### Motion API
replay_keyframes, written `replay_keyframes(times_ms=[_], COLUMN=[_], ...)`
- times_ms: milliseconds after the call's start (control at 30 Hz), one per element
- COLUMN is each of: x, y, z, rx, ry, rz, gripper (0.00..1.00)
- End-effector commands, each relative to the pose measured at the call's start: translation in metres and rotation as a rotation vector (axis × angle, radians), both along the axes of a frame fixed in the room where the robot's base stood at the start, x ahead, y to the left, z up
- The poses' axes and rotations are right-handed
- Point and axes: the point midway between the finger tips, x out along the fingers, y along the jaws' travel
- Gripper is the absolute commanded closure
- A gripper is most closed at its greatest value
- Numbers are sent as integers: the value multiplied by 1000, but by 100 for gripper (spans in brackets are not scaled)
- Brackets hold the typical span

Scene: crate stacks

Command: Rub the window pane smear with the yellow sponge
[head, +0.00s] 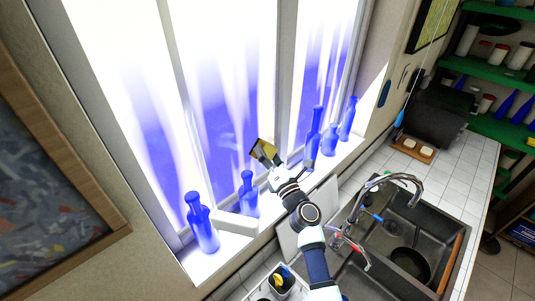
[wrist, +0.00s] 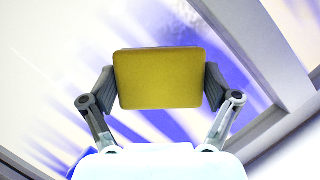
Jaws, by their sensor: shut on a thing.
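The yellow sponge (wrist: 158,78) is a flat, rounded block held between both fingers of my gripper (wrist: 158,90), which is shut on it. In the head view the sponge (head: 264,150) is tilted, at the tip of my gripper (head: 269,157), in front of the middle window pane (head: 225,60). I cannot tell whether it touches the glass. A speckled purple patch (wrist: 182,18) shows on the pane just above the sponge in the wrist view; it may be the smear. The sponge hides part of the pane behind it.
Blue bottles stand on the sill (head: 225,245), left (head: 202,225) and right (head: 313,135) of my arm. A window post (wrist: 245,40) is right of the sponge. A sink (head: 410,235) with a tap (head: 385,182) lies below my arm.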

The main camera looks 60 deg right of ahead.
Motion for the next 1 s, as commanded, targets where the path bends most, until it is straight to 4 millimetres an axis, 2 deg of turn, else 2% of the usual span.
replay_keyframes(times_ms=[400,633,1000], x=[-13,-14,-22], y=[-32,-38,-68], z=[-2,-3,-2], rx=[0,0,0], ry=[0,0,1], rz=[-2,-2,-2], gripper=[40,40,40])
